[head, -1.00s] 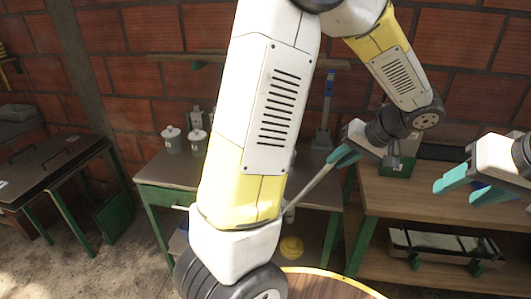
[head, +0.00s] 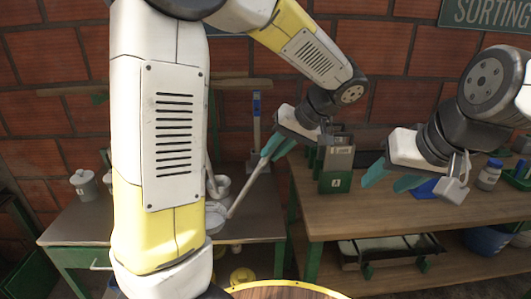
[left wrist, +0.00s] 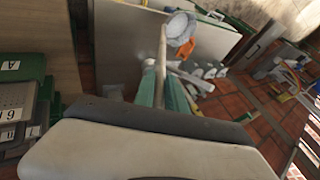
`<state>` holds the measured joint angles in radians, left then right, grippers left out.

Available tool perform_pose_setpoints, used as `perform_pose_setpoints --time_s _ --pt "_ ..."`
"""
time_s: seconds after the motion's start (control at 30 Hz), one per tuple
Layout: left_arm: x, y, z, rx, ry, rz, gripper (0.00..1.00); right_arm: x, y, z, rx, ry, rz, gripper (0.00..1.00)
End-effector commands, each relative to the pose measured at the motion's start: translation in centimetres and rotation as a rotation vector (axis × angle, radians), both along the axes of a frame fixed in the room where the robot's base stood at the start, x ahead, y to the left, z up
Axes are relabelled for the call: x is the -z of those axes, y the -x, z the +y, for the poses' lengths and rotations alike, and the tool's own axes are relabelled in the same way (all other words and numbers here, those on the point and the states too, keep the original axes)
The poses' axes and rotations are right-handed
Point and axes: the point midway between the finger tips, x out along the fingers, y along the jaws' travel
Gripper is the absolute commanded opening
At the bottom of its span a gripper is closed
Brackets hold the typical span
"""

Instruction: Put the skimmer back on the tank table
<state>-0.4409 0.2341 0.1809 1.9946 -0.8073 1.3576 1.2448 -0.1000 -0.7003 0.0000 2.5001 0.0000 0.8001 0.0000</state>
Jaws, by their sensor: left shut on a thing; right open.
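My left gripper (head: 278,146) is shut on the handle of the skimmer (head: 248,188). The skimmer slants down to the left, its pale round head (head: 213,222) over the grey-topped, green-framed table (head: 88,226), probably the tank table. My left arm hides part of that table, and I cannot tell whether the head touches it. In the left wrist view the skimmer handle (left wrist: 161,62) runs out from the fingers to the round head (left wrist: 180,28). My right gripper (head: 392,182) is open and empty above the wooden bench (head: 345,207).
A lidded grey pot (head: 84,187) stands on the grey table's left part. A round wooden top (head: 285,291) is at the bottom.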

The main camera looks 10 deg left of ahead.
Motion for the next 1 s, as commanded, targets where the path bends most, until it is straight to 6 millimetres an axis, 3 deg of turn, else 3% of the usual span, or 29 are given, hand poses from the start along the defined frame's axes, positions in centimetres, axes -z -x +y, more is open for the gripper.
perform_pose_setpoints --time_s 0.33,1.0 --pt "3.3 -6.2 1.5 -0.001 -0.002 0.0 0.0 0.0 0.0 0.0 0.0 0.0 0.0 0.49" --pt "6.7 -11.4 2.8 0.0 -0.001 -0.002 0.0 0.0 0.0 0.0 0.0 0.0 0.0 0.49"
